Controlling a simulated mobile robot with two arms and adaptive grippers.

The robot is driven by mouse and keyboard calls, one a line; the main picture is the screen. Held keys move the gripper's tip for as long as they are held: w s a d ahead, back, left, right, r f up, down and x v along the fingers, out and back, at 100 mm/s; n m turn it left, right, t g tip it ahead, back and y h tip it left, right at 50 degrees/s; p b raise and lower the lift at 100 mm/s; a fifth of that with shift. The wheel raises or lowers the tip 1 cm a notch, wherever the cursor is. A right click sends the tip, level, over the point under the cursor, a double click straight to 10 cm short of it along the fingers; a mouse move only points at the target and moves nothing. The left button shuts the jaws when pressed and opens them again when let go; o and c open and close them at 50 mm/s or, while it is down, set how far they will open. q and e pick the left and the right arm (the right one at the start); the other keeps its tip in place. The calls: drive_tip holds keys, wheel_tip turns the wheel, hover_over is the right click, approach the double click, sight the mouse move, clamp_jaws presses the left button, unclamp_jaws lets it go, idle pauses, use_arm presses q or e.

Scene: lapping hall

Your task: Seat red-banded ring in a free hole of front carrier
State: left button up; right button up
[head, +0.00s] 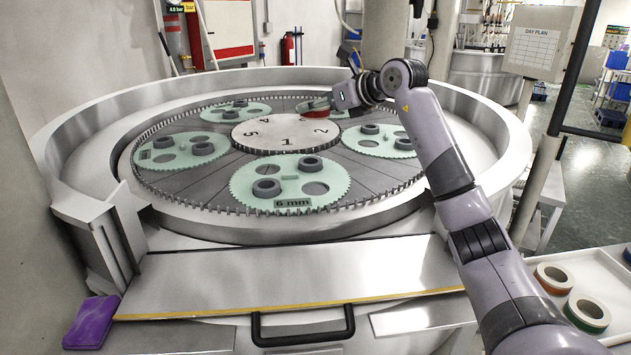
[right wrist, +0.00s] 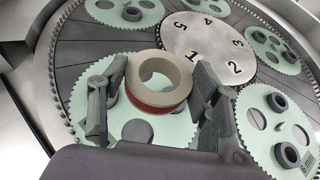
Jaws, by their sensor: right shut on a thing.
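The red-banded ring (head: 311,106) is far back on the machine in the head view, at my right gripper (head: 324,106). In the right wrist view the ring (right wrist: 164,101), pale with a red band, lies between the two fingers of my right gripper (right wrist: 157,92), which is shut on it. A green toothed carrier (right wrist: 180,129) lies below it; I cannot tell how high the ring is above it. The front carrier (head: 291,184), labelled 6 mm, holds two dark rings (head: 266,188) and has open holes (head: 316,188). My left gripper is not in view.
Other green carriers (head: 183,139) with dark rings surround the numbered centre disc (head: 272,133). A raised metal rim encloses the machine. A tray at right holds an orange-banded ring (head: 556,288) and a green-banded ring (head: 584,321). A purple block (head: 91,322) lies front left.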

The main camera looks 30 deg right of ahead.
sight(327, 114)
drive_tip(key=f, duration=0.3)
drive_tip(key=shift+w+d, duration=0.15)
drive_tip(key=shift+w, duration=0.05)
drive_tip(key=f, duration=0.4)
drive_tip(key=f+p, duration=0.1)
drive_tip(key=f, duration=0.3)
drive_tip(key=f+p, duration=0.1)
drive_tip(key=f, duration=0.2)
drive_tip(key=shift+s+a+f, duration=0.2)
drive_tip(key=shift+s+f, duration=0.1)
drive_tip(key=shift+f, duration=0.1)
drive_tip(key=shift+s+a+f+p, duration=0.1)
drive_tip(key=shift+s+f+p, duration=0.05)
drive_tip(key=shift+f+p, duration=0.15)
wheel_tip(327, 114, down, 4)
drive_tip(key=shift+f+p, duration=0.1)
drive_tip(key=shift+p, duration=0.3)
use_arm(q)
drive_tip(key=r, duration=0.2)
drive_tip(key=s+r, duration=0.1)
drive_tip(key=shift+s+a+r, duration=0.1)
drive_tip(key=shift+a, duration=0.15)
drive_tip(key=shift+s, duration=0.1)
use_arm(e)
drive_tip(key=shift+f, duration=0.1)
